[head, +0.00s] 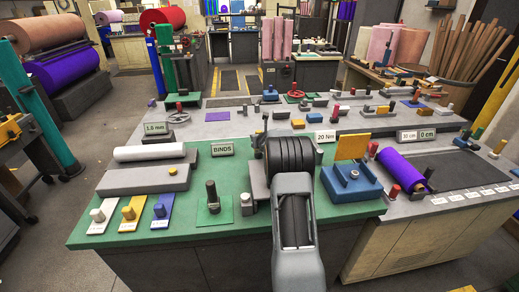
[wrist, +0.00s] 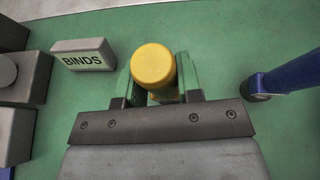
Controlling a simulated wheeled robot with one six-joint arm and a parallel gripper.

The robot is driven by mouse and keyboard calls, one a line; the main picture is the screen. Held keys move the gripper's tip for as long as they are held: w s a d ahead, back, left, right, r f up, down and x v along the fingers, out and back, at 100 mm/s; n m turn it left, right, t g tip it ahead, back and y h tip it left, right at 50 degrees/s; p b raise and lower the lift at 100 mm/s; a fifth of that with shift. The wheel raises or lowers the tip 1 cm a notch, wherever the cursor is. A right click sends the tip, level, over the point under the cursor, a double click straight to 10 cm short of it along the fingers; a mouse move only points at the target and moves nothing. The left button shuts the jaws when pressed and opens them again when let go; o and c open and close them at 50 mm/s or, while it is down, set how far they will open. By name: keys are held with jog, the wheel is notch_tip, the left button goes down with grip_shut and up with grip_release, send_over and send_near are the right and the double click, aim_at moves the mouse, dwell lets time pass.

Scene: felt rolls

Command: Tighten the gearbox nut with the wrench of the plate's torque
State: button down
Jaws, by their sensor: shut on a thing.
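My gripper (wrist: 157,84) has its two green fingers shut on a yellow round-topped piece (wrist: 155,64), seen from above over the green bench top. Whether this is a wrench handle I cannot tell; its lower part is hidden. A blue rod (wrist: 290,74) with a dark ringed end lies to the right of my gripper, not touching it. In the head view my arm hides my gripper. The 20 Nm plate (head: 325,136) stands behind the bench's right part. A blue block (head: 351,183) with a round piece on top is right of my arm; I cannot tell if it is the gearbox.
The BINDS plate (wrist: 83,54) stands left of my gripper; it also shows in the head view (head: 222,149). White, yellow (head: 129,217) and blue (head: 161,214) slabs with pegs lie at front left. A dark peg (head: 211,197) stands nearby. A purple roll (head: 403,168) lies at right.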

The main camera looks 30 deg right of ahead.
jog(key=shift+r+p, duration=2.8)
jog(key=shift+r, duration=0.8)
